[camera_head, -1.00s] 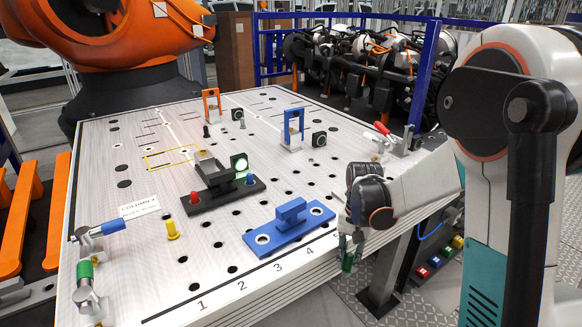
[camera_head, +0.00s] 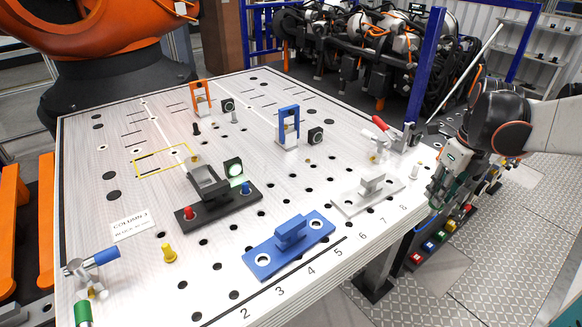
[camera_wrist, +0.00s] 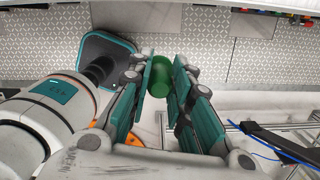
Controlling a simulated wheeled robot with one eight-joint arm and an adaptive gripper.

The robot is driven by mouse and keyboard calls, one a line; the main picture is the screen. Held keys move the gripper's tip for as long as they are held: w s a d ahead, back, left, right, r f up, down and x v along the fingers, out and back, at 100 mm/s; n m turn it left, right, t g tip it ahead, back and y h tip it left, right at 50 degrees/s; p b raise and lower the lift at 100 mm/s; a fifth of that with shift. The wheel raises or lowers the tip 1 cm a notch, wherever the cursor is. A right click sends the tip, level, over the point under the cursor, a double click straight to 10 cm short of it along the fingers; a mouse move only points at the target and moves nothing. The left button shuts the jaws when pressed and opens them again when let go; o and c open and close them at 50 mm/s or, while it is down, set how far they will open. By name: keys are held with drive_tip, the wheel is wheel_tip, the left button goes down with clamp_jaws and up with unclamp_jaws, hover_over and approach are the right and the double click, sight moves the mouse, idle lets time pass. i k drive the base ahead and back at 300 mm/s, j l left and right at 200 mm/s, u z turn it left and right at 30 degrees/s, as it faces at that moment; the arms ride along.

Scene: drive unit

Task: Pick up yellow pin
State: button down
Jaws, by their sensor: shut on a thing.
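The yellow pin (camera_head: 168,253) stands upright on the perforated table (camera_head: 135,285), at its front left, in the head view. My gripper (camera_head: 437,194) is far from it, at the table's right edge. In the wrist view my gripper (camera_wrist: 166,95) is shut on a green round object (camera_wrist: 161,77), seen between the two teal finger pads. Its lower part is hidden by the fingers. The yellow pin does not show in the wrist view.
A blue plate with a handle (camera_head: 290,245), a grey plate (camera_head: 367,194) and a black fixture with red and blue pins (camera_head: 219,202) stand on the table. A red-handled clamp (camera_head: 402,135) is near my gripper. Coloured blocks (camera_head: 428,246) sit below the right edge.

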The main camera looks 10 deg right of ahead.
sight(170, 256)
drive_tip(key=i+l+u, duration=0.2)
drive_tip(key=i+u, duration=0.15)
drive_tip(key=i+l+u, duration=0.35)
drive_tip(key=i, duration=0.15)
